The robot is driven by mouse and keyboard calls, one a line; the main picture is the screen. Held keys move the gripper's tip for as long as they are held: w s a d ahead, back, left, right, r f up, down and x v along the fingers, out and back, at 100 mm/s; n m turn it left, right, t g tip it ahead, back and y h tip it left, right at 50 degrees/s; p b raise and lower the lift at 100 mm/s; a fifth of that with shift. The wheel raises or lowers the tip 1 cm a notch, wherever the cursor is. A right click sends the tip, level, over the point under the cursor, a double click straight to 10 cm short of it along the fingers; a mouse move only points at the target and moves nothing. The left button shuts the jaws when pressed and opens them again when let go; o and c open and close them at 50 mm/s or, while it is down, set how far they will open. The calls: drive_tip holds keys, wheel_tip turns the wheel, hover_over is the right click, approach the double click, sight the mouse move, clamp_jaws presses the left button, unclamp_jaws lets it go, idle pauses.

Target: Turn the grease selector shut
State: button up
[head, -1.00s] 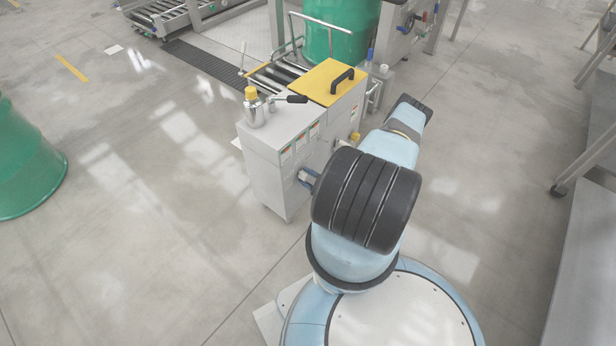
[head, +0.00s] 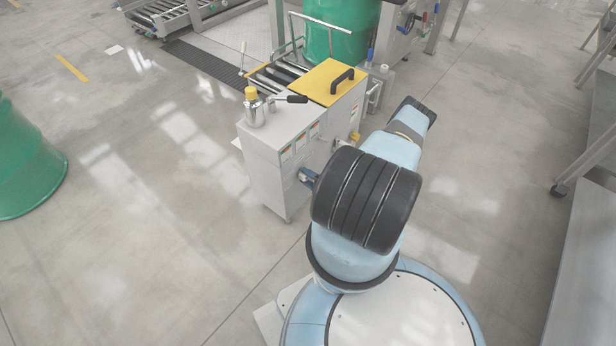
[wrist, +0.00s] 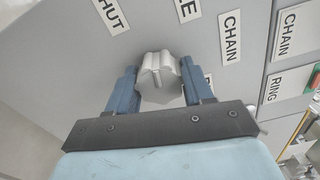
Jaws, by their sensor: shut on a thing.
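The grease selector (wrist: 161,78) is a pale grey lobed knob on the grey front panel, in the upper middle of the wrist view. My gripper (wrist: 160,85) is shut on it, with one blue finger on each side. A label reading "HUT", cut off by the frame edge, is at upper left of the knob. A label ending in "LE" is above it and "CHAIN" is to its right. I cannot tell which label the knob points at. In the head view, my gripper (head: 308,177) is at the grey cabinet's front face, and my arm hides the knob.
The grey cabinet (head: 262,170) carries a yellow lid (head: 322,80) with a black handle and a yellow-capped metal fitting (head: 255,108) with a lever. A green drum (head: 25,160) stands at far left. A grey bench (head: 590,270) is at right. Floor left of the cabinet is clear.

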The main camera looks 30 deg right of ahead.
drive_tip(key=shift+s+a, duration=0.1)
drive_tip(key=shift+a, duration=0.15)
drive_tip(key=o, duration=1)
drive_tip(key=shift+d, duration=0.1)
drive_tip(key=shift+s+d, duration=0.1)
drive_tip(key=shift+s, duration=0.1)
drive_tip(key=v, duration=1.3)
drive_tip(key=shift+s, duration=0.15)
